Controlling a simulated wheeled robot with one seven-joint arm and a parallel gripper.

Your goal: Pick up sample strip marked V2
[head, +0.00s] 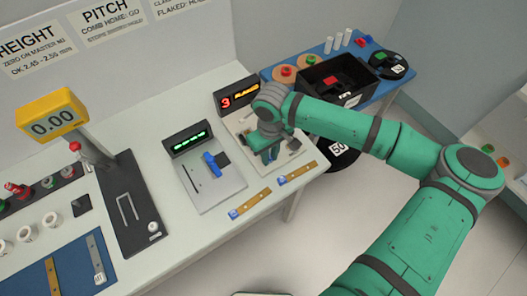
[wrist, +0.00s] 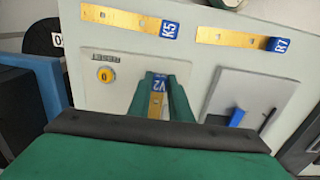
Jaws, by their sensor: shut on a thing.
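My gripper (head: 268,154) is over the pale plate of the station with the red and orange display. In the wrist view its two green fingers (wrist: 161,92) are shut on the sample strip V2 (wrist: 157,103), a yellow strip with a blue end label reading V2. The strip lies between the fingers, and its lower part is hidden by my gripper body. I cannot tell whether it still touches the plate. In the head view the strip is hidden behind my gripper.
Strips K5 (wrist: 130,21) and R7 (wrist: 245,40) lie on the table near its front edge. The plate (wrist: 112,98) has a yellow button. A neighbouring station has a blue handle (head: 211,163). A black bin (head: 335,83) stands on the blue table. A gauge (head: 52,117) reads 0.00.

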